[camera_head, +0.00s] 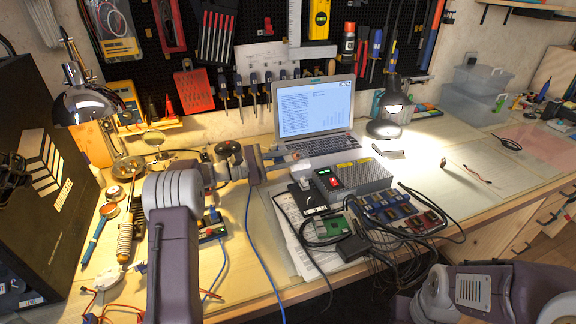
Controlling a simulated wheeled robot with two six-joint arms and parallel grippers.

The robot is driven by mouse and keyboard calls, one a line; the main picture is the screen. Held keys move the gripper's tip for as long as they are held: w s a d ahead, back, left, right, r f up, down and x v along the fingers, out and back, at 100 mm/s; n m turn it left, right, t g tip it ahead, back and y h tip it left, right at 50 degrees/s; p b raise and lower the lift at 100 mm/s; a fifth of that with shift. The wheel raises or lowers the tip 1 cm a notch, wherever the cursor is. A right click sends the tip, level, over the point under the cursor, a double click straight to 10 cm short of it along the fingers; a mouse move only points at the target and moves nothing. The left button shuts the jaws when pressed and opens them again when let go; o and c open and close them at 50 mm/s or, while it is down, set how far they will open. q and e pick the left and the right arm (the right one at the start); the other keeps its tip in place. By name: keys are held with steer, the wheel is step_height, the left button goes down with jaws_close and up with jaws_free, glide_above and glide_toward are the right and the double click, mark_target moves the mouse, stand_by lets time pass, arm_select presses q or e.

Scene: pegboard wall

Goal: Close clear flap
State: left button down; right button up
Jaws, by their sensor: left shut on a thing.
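A grey metal box (362,176) with a lit red switch (334,183) on its front left panel sits mid-bench. A small pale, see-through piece (301,173) at the box's left edge looks like the clear flap; its outline is too small to be sure. My left gripper (288,158) reaches in from the left, just behind and left of the box, in front of the laptop. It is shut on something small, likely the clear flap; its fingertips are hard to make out. My right arm shows at the bottom right, but its gripper is out of view.
An open laptop (318,112) stands behind the box, with a lit desk lamp (388,120) to its right. Circuit boards (402,213) and tangled black cables lie in front. A blue cable runs below my left arm. The bench at right is mostly clear.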

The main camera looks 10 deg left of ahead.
arm_select(q)
steer(key=shift+s+d+r+m+b, duration=0.15)
steer(key=shift+r+m+b, duration=0.1)
steer(key=shift+m+b, duration=0.55)
steer(key=shift+s+d+r+m+b, duration=0.15)
steer(key=shift+r+m+b, duration=0.1)
steer(key=shift+m+b, duration=0.5)
steer(key=shift+a, duration=0.1)
steer(key=c, duration=1.3)
jaws_free()
steer(key=shift+r, duration=0.1)
steer(key=p+v, duration=0.2)
steer(key=v, duration=0.6)
steer(key=shift+s+a, duration=0.35)
steer(key=shift+a, duration=0.05)
